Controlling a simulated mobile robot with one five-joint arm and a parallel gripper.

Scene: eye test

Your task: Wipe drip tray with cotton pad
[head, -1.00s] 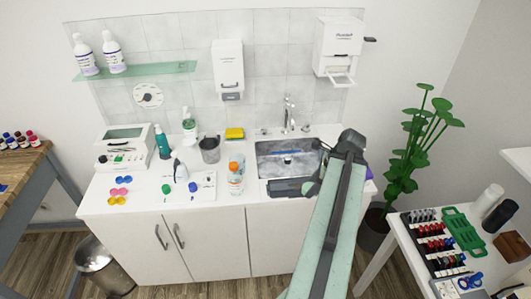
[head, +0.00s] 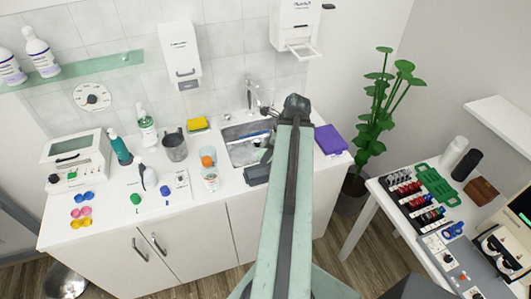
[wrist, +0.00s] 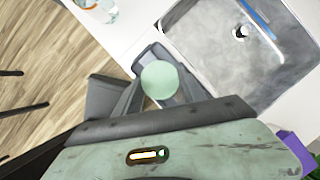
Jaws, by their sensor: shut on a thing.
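A pale green round pad (wrist: 160,80), likely the cotton pad, is in my gripper (wrist: 157,94), which is shut on it. A small pale piece of it (head: 262,154) shows beside the arm's end in the head view. A dark grey tray (head: 256,175), likely the drip tray, lies on the counter at the sink's front edge. In the wrist view the tray (wrist: 147,58) is partly hidden behind the pad and my gripper. I cannot tell whether the pad touches it. In the head view my arm hides most of my gripper.
The metal sink (head: 238,134) is just behind the tray. A purple block (head: 330,140) lies right of my arm.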

